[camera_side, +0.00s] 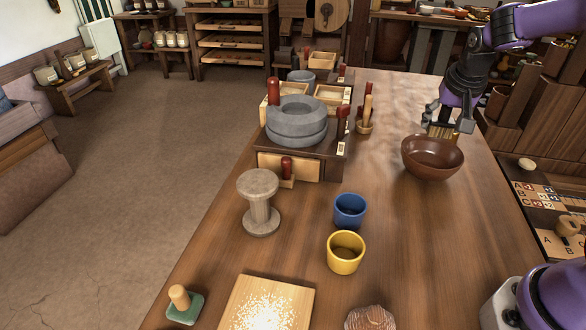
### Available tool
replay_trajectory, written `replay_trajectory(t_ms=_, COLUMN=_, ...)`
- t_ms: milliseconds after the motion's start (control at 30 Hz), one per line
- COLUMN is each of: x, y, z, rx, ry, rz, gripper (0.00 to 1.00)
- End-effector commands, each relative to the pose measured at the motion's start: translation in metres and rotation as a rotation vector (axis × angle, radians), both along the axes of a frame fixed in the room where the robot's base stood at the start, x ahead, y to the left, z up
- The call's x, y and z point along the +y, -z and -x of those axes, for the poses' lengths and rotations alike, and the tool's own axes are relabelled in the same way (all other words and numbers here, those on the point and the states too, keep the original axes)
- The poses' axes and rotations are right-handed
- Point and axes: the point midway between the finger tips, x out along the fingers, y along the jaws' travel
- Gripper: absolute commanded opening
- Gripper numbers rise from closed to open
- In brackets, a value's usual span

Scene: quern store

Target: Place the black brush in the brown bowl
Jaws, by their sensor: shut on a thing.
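The brown bowl (432,173) stands upright on the right part of the wooden table. My gripper (446,117) is just above and behind the bowl's far rim, pointing down. It is shut on the black brush (438,131), whose pale tan bristles hang down between the fingers. The brush's dark upper part is hard to tell from the dark fingers. The bristle tips are close to the bowl's far rim; I cannot tell whether they are over its opening or behind it. The bowl's visible inside looks empty.
A stone quern (297,121) on a wooden stand is left of the bowl. A blue cup (349,211), a yellow cup (345,254) and a stone spool (260,203) stand nearer the front. A board with pale grain (240,306) lies in front. The table around the bowl is clear.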

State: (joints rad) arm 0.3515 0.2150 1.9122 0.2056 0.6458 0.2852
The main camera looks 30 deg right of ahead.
Motion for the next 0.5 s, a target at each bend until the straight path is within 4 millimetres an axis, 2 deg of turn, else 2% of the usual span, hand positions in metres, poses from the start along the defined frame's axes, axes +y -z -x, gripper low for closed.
replay_trajectory(t_ms=233, x=0.001, y=0.035, z=0.001, rx=0.003, ry=-0.001, rz=-0.003, gripper=0.24)
replay_trajectory(t_ms=500, x=0.000, y=0.057, z=0.000, rx=0.002, ry=-0.001, rz=-0.001, gripper=0.24)
